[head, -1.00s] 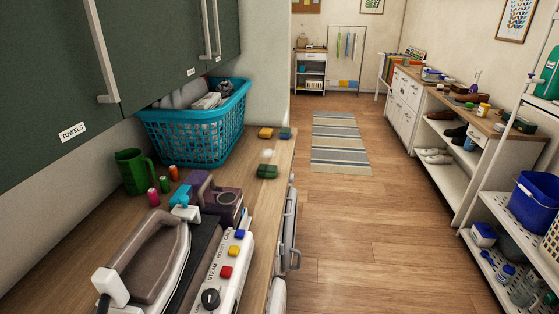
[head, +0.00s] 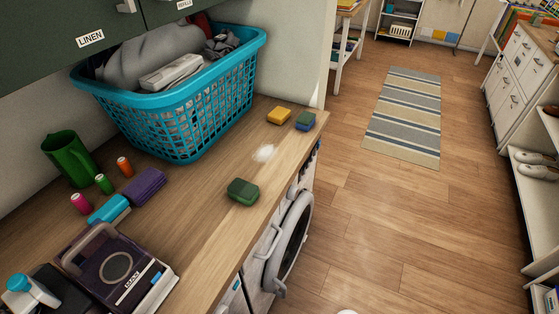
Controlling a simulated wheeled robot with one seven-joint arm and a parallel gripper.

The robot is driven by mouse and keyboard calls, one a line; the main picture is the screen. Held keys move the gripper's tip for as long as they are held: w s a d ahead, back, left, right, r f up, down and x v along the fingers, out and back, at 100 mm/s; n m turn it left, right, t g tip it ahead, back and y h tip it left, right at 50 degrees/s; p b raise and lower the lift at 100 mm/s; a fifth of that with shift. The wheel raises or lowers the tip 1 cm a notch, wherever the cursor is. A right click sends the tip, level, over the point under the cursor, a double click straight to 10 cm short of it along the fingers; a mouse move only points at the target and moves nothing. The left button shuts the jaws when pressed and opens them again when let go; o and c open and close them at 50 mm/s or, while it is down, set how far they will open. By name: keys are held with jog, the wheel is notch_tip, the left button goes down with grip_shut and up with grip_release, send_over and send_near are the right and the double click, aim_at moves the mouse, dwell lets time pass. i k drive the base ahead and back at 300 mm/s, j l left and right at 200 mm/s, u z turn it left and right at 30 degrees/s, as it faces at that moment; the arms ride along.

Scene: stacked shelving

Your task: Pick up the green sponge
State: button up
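The green sponge (head: 243,191) lies on the wooden counter (head: 205,232) in the head view, near the counter's front edge. It is a small dark green block with a darker layer. A patch of white powder or foam (head: 264,153) is on the counter just behind it. Nothing touches the green sponge. My gripper is not in view.
A turquoise laundry basket (head: 205,115) stands behind the sponge to the left. A green mug (head: 68,157), thread spools (head: 104,184), a purple block (head: 143,187) and a dark boxy device (head: 112,267) crowd the left. A washing machine (head: 290,240) is below. Open floor lies right.

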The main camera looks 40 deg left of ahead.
aim_at(246, 193)
jog(key=i+u, duration=0.2)
jog(key=i, duration=0.2)
jog(key=i+l+u, duration=0.2)
jog(key=i, duration=0.25)
jog(key=i+l+u, duration=0.15)
jog(key=i, duration=0.25)
jog(key=u, duration=1.8)
